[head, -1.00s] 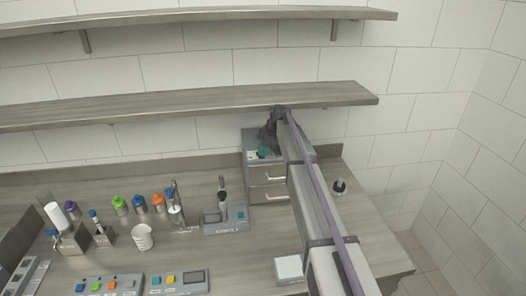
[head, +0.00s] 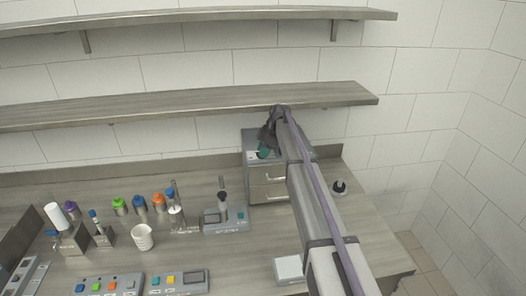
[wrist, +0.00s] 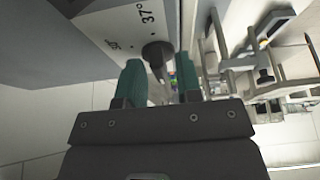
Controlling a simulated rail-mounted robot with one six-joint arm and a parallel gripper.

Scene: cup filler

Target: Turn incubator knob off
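A dark round knob (wrist: 157,54) sticks out beside these marks. My gripper (wrist: 161,82) has teal fingertips, which stand apart with the knob's end between or just beyond them. I cannot tell if they touch it. In the head view my gripper (head: 267,148) is over the incubator's top front and hides the knob.
The lower shelf (head: 190,103) runs just above my wrist. A device with a dark holder (head: 228,222) stands left of the incubator. Several colour-capped bottles (head: 140,204) and a white cup (head: 143,237) are farther left. A small dark-topped item (head: 339,187) stands to the right.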

